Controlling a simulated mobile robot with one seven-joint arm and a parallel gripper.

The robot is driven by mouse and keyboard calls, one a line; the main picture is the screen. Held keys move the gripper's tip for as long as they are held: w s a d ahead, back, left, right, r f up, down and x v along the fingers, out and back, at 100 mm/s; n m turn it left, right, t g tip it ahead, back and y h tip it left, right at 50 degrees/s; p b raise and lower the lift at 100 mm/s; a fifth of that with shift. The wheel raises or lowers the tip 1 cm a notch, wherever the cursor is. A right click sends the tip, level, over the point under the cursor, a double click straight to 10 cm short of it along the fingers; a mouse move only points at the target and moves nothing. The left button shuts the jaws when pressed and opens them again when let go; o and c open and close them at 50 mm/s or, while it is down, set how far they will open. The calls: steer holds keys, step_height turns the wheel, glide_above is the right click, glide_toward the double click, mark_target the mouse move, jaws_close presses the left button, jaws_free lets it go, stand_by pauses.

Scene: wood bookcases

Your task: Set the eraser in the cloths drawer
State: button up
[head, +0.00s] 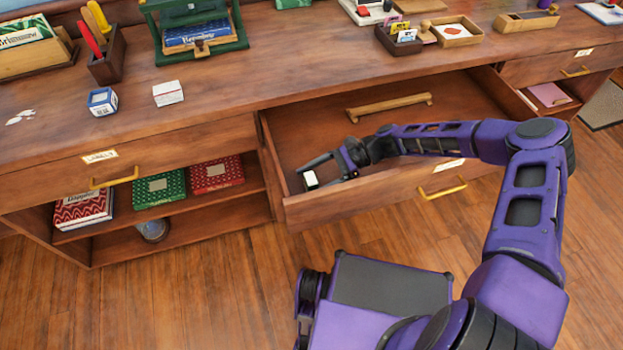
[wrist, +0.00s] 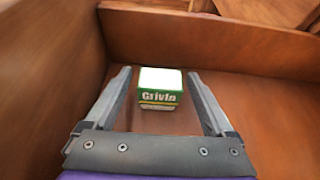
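A small block with a white top and a green band, which looks like the eraser (wrist: 160,90), rests on the floor of an open drawer in the wrist view. In the head view the eraser (head: 311,179) is near the drawer's front left corner. My gripper (wrist: 159,75) is open, its fingers on either side of the eraser with a gap on each side. In the head view my gripper (head: 308,179) reaches down into the open drawer (head: 290,140). The label (head: 449,166) on this drawer's front is too small to read.
A wooden bar (head: 390,107) lies farther back in the drawer. A shut drawer (head: 50,178) is on the left, another (head: 540,70) on the right. Two small boxes (head: 102,101) (head: 168,93) stand on the desktop. The drawer's middle is mostly clear.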

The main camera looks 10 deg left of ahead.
steer(key=shift+r, duration=0.1)
steer(key=v, duration=1.2)
steer(key=shift+r, duration=0.1)
